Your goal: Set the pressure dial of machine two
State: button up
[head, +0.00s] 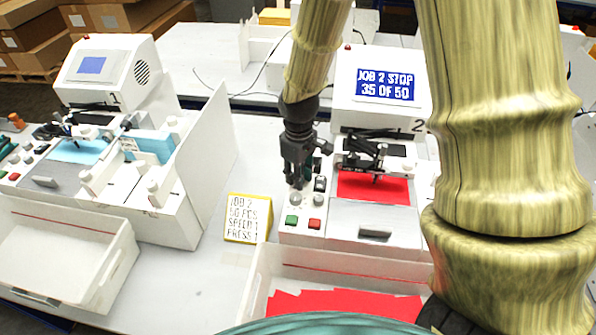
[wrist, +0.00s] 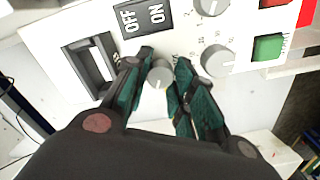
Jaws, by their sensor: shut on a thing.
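Machine two (head: 375,225) is white, with a "2" on its side and a blue screen (head: 387,86) reading "JOB 2 STOP 35 OF 50". My gripper (head: 297,180) points down over the left side of its control panel. In the wrist view my gripper's (wrist: 164,64) teal fingers are on either side of a small grey dial (wrist: 160,75) and shut on it. Its label is mostly hidden, so I cannot read which dial it is. Two other grey dials show beside it, one nearer (wrist: 217,60) and one at the top edge (wrist: 210,5).
An OFF/ON switch (wrist: 143,16), a green button (head: 292,220) and a red button (head: 314,224) are close by. A yellow-edged job card (head: 247,217) stands left of the panel. A bin (head: 262,285) with red sheets is in front. Machine one (head: 150,215) stands left.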

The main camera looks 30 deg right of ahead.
jog(key=shift+w+r+n, duration=0.2)
jog(key=shift+w+n, duration=0.1)
jog(key=shift+n, duration=0.1)
jog(key=o, duration=0.7)
jog(key=shift+o, duration=0.3)
jog(key=shift+s+f, duration=0.15)
jog(key=shift+r, duration=4.05)
